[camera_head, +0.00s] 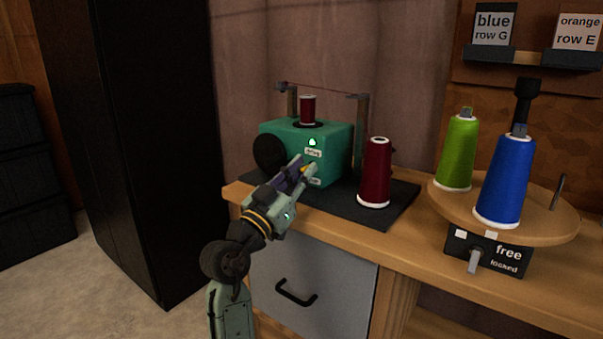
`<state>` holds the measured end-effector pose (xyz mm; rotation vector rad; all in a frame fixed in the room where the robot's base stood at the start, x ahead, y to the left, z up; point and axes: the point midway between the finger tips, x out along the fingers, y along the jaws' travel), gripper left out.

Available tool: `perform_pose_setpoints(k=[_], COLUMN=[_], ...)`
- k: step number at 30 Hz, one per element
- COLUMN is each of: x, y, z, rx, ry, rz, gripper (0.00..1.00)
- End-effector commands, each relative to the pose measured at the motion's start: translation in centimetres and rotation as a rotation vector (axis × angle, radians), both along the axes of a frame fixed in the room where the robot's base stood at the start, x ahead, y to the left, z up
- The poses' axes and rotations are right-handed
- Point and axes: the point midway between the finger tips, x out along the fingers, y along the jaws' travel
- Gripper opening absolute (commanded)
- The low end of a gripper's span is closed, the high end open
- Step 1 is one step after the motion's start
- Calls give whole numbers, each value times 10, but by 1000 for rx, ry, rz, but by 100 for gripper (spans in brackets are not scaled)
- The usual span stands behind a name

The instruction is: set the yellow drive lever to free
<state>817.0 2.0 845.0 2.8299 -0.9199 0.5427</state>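The green machine (335,144) stands on a dark mat on the bench, with a small red spool (308,110) on top. A small label on its front (313,153) seems to read "drive"; a lower label (315,182) is partly covered. A bit of yellow, likely the drive lever (305,169), shows between the labels, mostly hidden by my fingers. My gripper (305,167) reaches up from the lower left, its fingertips at the yellow part. Whether the fingers are shut on it or only around it cannot be told. The lever's setting is not readable.
A large dark red cone (375,173) stands close right of my gripper on the mat (388,212). Further right, a round wooden turntable (550,215) bears green (458,150) and blue (506,180) cones, above a black "free/locked" box (507,258) with a grey lever.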

Motion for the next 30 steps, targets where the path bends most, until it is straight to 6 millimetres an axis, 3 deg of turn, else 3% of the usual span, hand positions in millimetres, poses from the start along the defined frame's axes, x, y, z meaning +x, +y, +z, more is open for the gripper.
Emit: perform_pose_setpoints(k=[4, 16, 30], x=[0, -6, -74], y=[0, 6, 55], z=[0, -3, -37], rx=[0, -1, -1], ry=[0, 1, 2], rz=[0, 3, 3], gripper=[30, 30, 30])
